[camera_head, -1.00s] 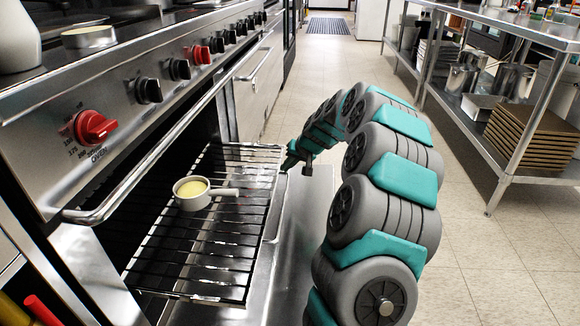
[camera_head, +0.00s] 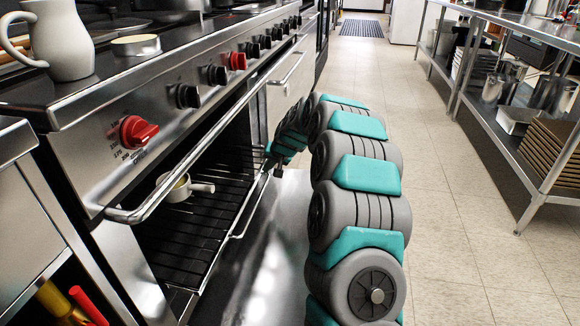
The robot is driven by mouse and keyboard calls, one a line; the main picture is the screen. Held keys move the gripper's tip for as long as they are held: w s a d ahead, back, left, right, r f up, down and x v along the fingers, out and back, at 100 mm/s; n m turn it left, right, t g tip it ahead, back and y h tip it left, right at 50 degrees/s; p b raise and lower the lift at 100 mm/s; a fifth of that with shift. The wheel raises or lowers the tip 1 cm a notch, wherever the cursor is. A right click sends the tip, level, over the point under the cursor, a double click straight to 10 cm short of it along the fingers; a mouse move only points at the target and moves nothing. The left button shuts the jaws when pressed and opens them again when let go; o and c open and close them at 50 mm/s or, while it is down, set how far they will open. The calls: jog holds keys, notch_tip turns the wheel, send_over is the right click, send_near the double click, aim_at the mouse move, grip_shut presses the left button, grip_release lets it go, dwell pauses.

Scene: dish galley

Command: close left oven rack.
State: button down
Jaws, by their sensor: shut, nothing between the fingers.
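The left oven rack (camera_head: 180,250) is a dark wire shelf, now mostly inside the open left oven, with its light front rail (camera_head: 236,235) near the opening. A small white saucepan (camera_head: 176,190) with a short handle stands on it, partly hidden behind the oven handle bar. The lowered oven door (camera_head: 268,240) lies flat in front. My gripper (camera_head: 268,170) is at the far front corner of the rack, small and dark at the end of my teal and grey arm. It is shut, and contact with the rail cannot be made out.
The oven handle bar (camera_head: 190,150) runs along the front above the opening. A white pitcher (camera_head: 60,40) and a round tin (camera_head: 136,45) stand on the stovetop. A steel shelf unit (camera_head: 500,110) stands at right. The tiled floor (camera_head: 440,200) between is clear.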

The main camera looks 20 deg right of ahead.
jog(key=w+a, duration=0.1)
jog(key=a, duration=0.1)
jog(key=w+a+p, duration=0.1)
jog(key=w+a, duration=0.1)
jog(key=a, duration=0.1)
jog(key=w+a, duration=0.2)
jog(key=shift+w+a+p, duration=0.1)
jog(key=shift+a+p, duration=0.15)
jog(key=shift+p, duration=0.15)
jog(key=shift+s+d+b, duration=0.3)
jog(key=shift+s+d, duration=0.05)
jog(key=shift+d, duration=0.15)
jog(key=s+d, duration=0.1)
jog(key=s+d+r, duration=0.1)
jog(key=shift+s+d+b, duration=0.15)
jog(key=shift+d+b, duration=0.15)
jog(key=shift+d, duration=0.1)
jog(key=v, duration=0.8)
jog(key=m+g+y+b, duration=0.1)
jog(key=g+y+b, duration=0.1)
jog(key=y, duration=0.4)
send_near(218, 201)
jog(key=x, duration=0.7)
jog(key=shift+a+f, duration=0.2)
jog(key=shift+a, duration=0.1)
